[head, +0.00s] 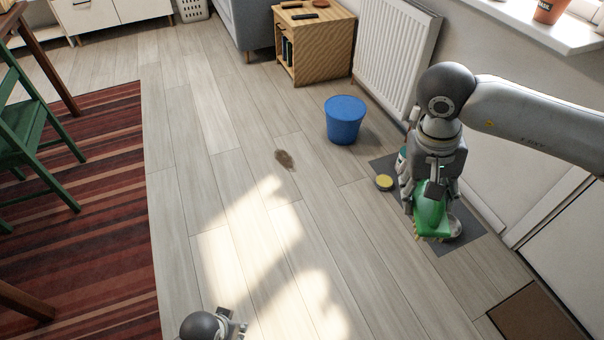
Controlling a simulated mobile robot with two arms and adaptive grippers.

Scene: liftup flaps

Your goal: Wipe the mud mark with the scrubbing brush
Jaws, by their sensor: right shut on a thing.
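A brown mud mark (285,159) lies on the pale wood floor near the middle of the head view. The green scrubbing brush (431,215) with pale bristles is at the right, over a dark grey mat. My right gripper (432,190) is shut on the brush from above; the arm hides part of it. I cannot tell whether the bristles touch the mat. The gripper and brush are well to the right of the mud mark. Part of my left arm (205,326) shows at the bottom edge, but its fingers cannot be made out clearly.
A blue bucket (345,120) stands between the mud mark and the radiator (395,50). A yellow round sponge or tin (384,182) sits on the mat's (465,240) left edge. A striped rug (90,200) and green chair (30,130) are at left. Floor around the mark is clear.

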